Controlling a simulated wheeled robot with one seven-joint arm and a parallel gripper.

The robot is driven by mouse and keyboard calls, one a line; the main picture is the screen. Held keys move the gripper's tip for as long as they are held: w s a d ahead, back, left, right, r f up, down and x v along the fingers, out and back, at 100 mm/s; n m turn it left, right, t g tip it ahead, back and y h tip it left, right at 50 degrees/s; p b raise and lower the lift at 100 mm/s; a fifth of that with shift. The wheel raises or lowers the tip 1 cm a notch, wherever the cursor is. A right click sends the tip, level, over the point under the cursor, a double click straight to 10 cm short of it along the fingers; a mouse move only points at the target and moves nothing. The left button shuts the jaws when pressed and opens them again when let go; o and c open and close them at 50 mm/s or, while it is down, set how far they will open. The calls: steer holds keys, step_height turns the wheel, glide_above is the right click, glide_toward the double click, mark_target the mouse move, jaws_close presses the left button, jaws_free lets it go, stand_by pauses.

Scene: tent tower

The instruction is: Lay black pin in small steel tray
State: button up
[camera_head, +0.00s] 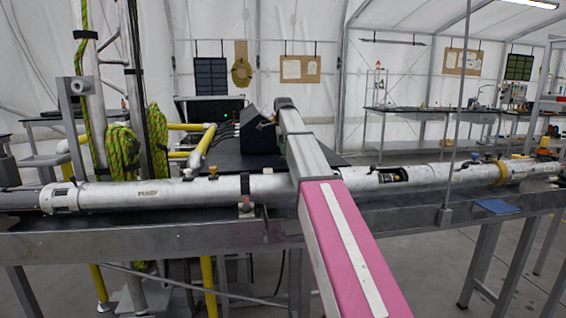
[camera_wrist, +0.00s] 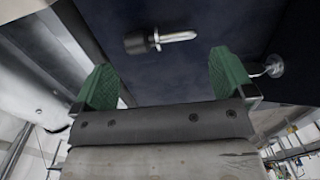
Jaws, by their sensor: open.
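The black pin (camera_wrist: 140,42) shows in the wrist view, with a dark knob at its left end and a bright metal shaft pointing right. It lies against a dark blue-black surface (camera_wrist: 190,65). My gripper (camera_wrist: 162,76) is open, with its two green fingers spread wide. The pin appears beyond the fingertips, between their lines, and is not touched by them. In the head view my arm reaches away over the tube, and the gripper is not clearly seen. I cannot make out the small steel tray in either view.
A long white tube (camera_head: 120,196) lies along a steel beam (camera_head: 130,240) across the front. A dark box (camera_head: 261,130) stands behind my arm. Yellow pipes and green ropes (camera_head: 158,140) are at left. A small blue pad (camera_head: 497,206) lies at right. A round metal piece (camera_wrist: 273,66) is near the right finger.

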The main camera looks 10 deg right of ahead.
mark_target(282, 158)
step_height(282, 158, down, 5)
steer(key=shift+w+a, duration=0.1)
steer(key=shift+w, duration=0.05)
steer(key=shift+c, duration=0.3)
steer(key=c, duration=0.7)
steer(key=shift+r, duration=0.1)
